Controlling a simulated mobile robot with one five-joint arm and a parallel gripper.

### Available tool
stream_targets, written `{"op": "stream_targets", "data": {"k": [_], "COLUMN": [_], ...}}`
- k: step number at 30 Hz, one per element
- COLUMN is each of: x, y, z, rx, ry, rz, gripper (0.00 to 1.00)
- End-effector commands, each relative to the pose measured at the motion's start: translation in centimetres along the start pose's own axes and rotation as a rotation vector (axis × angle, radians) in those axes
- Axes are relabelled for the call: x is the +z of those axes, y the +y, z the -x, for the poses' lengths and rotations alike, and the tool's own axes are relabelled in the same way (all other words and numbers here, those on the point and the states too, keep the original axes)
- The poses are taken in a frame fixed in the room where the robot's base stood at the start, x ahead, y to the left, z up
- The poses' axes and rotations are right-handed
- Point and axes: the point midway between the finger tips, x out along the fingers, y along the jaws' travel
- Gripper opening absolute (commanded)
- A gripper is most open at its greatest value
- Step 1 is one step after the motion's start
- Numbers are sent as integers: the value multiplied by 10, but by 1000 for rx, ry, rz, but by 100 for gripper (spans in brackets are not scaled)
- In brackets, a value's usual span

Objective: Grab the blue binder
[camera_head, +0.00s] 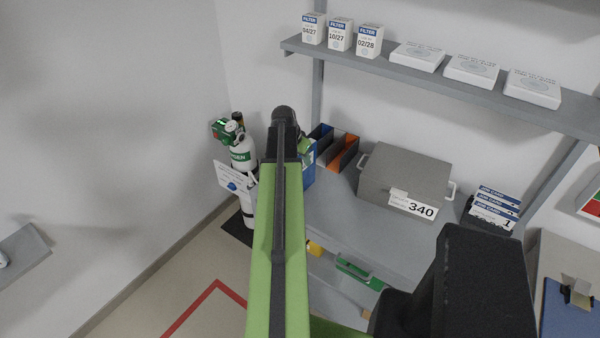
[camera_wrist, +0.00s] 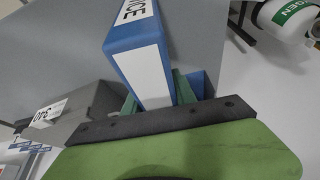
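The blue binder (camera_wrist: 145,55) has a white spine label with lettering ending in "ICE" and shows large in the wrist view. In the head view a strip of the blue binder (camera_head: 309,168) shows at the shelf, mostly hidden behind my arm. My gripper (camera_wrist: 158,98) has its green fingers on either side of the binder, close against it or nearly so. Whether they press on it cannot be made out. The dark gripper body hides the binder's near end.
Dark file holders, one with orange inside (camera_head: 343,152), stand beside the binder. A grey case marked 340 (camera_head: 405,178) is to the right. A green-and-white oxygen cylinder (camera_head: 243,158) stands left. A shelf with filter boxes (camera_head: 340,35) hangs above.

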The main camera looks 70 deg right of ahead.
Motion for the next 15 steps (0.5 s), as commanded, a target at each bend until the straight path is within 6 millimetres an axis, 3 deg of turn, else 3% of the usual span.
{"op": "stream_targets", "data": {"k": [1,6,15], "x": [0,0,1], "y": [0,0,0], "z": [0,0,0], "rx": [1,1,1], "ry": [0,0,-1], "rz": [0,0,1], "gripper": [19,0,0]}}
